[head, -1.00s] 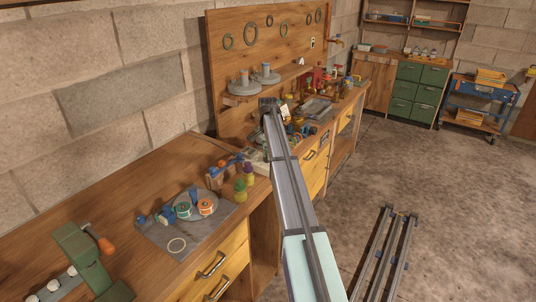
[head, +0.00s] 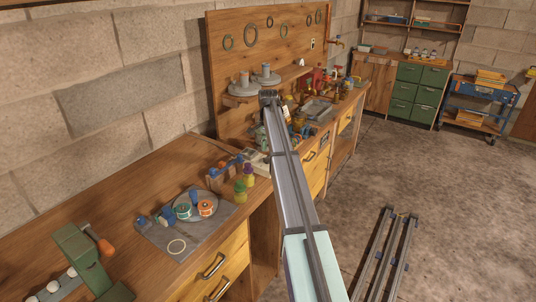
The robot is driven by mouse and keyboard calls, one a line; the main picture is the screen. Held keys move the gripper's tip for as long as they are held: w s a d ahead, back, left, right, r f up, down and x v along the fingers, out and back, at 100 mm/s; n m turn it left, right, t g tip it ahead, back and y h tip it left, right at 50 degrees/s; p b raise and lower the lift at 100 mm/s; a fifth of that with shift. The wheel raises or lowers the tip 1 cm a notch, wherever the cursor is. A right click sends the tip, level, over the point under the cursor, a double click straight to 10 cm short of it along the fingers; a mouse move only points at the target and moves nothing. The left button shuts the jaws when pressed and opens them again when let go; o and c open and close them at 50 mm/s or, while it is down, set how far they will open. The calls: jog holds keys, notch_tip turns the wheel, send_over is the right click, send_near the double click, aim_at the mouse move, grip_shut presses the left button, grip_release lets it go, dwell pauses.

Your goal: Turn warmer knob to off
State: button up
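My arm reaches from the bottom edge over the workbench (head: 120,195), and its dark far end (head: 268,97) is in front of the wooden back panel (head: 225,75). My gripper's fingers cannot be made out; they are small or hidden by the arm. Neither the warmer nor its knob can be picked out for certain. Small, crowded items stand on the far bench beyond and right of my arm, and the arm covers part of that area.
A grey mat (head: 178,250) with a round tray of spools lies on the near bench. Small bottles (head: 249,172) stand near the arm. A green device (head: 82,258) is at lower left. Grey discs (head: 243,87) sit on the panel's shelf.

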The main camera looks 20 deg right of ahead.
aim_at(268, 156)
notch_tip(268, 156, up, 8)
jog(key=shift+r, duration=0.2)
dwell(0.4)
